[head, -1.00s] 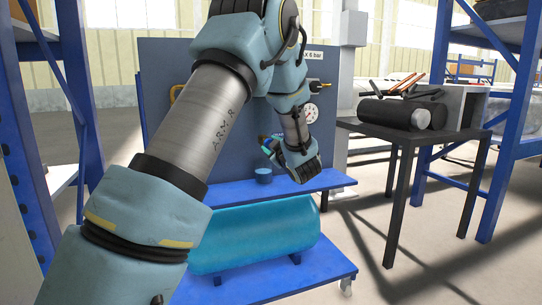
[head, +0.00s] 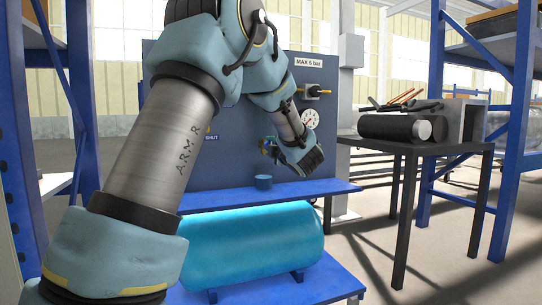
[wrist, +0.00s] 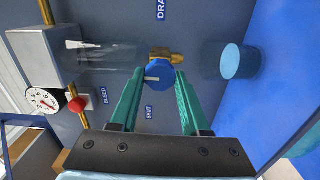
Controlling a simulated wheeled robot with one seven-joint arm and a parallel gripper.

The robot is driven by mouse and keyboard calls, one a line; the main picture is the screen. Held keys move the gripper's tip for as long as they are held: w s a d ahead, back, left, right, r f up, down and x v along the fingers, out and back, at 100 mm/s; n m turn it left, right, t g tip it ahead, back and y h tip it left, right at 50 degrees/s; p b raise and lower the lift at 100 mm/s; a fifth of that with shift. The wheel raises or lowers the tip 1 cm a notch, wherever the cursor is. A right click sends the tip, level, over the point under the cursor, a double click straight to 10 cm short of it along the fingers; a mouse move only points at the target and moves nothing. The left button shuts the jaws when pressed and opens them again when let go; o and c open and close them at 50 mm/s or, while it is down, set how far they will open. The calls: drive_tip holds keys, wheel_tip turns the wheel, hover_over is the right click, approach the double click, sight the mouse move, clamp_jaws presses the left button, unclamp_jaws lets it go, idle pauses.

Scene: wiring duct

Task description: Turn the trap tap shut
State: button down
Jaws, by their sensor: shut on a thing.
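The trap tap has a round blue knob (wrist: 161,77) with a pale line across it, on a brass fitting (wrist: 165,55) at the panel. My gripper (wrist: 159,73) has its two green fingers on either side of the knob and is shut on it. A SHUT label (wrist: 149,113) lies below the knob in the wrist view, and a DRAIN label (wrist: 160,10) lies above. In the head view my gripper (head: 270,147) is at the panel (head: 225,165), and the knob is mostly hidden there.
A small blue cup (head: 263,182) stands on the blue shelf (head: 315,189) below the tap. A pressure gauge (head: 309,119) is on the panel to the right. A turquoise tank (head: 250,234) lies underneath. A dark table (head: 440,147) with black rolls stands at right.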

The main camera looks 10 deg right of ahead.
drive_tip(key=shift+n, duration=0.3)
idle(0.4)
drive_tip(key=shift+c, duration=1.9)
unclamp_jaws()
drive_tip(key=s+d+p, duration=0.1)
drive_tip(key=s, duration=0.9)
drive_tip(key=shift+s+d+p, duration=0.15)
drive_tip(key=shift+s+p, duration=0.15)
drive_tip(key=shift+s, duration=0.05)
